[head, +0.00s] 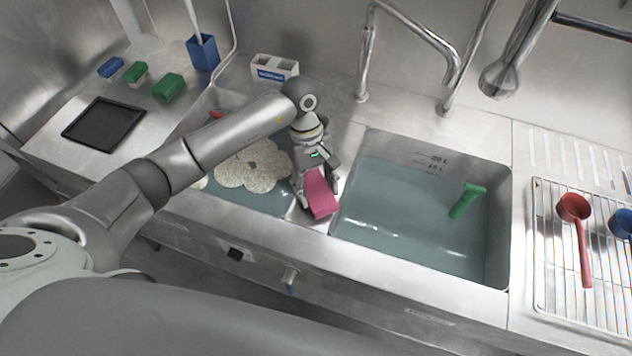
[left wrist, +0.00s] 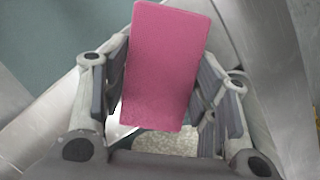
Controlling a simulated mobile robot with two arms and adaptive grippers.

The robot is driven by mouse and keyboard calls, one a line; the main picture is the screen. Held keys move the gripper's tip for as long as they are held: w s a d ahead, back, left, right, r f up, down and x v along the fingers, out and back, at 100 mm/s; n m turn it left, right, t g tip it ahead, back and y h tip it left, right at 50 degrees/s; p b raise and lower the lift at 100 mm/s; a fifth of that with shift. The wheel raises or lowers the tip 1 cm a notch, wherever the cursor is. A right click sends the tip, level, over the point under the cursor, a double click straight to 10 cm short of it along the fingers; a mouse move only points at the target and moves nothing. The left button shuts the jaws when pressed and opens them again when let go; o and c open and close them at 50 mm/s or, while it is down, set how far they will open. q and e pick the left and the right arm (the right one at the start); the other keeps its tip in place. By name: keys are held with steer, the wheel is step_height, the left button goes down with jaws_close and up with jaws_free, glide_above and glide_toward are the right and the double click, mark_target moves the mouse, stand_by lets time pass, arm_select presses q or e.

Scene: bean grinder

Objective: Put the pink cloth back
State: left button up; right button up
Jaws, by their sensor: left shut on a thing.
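The pink cloth (head: 320,193) is a flat, block-like rectangle. It is between the fingers of my left gripper (head: 316,186), which is shut on it. In the head view the gripper points down over the steel divider between the two sinks. In the left wrist view the cloth (left wrist: 166,65) sits between the two fingers of the gripper (left wrist: 165,90) and reaches out past their tips. I cannot tell whether the cloth touches the divider. My right gripper is not in view.
The left sink (head: 270,202) holds foam and a red item. A rack (head: 560,270) with a red ladle (head: 575,215) stands right. A black tray (head: 104,124), brushes (head: 168,87) and a blue container (head: 203,52) stand left.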

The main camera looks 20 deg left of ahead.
arm_select(q)
steer(key=shift+f, duration=0.2)
steer(key=shift+f, duration=0.1)
steer(key=shift+f, duration=0.15)
steer(key=o, duration=0.9)
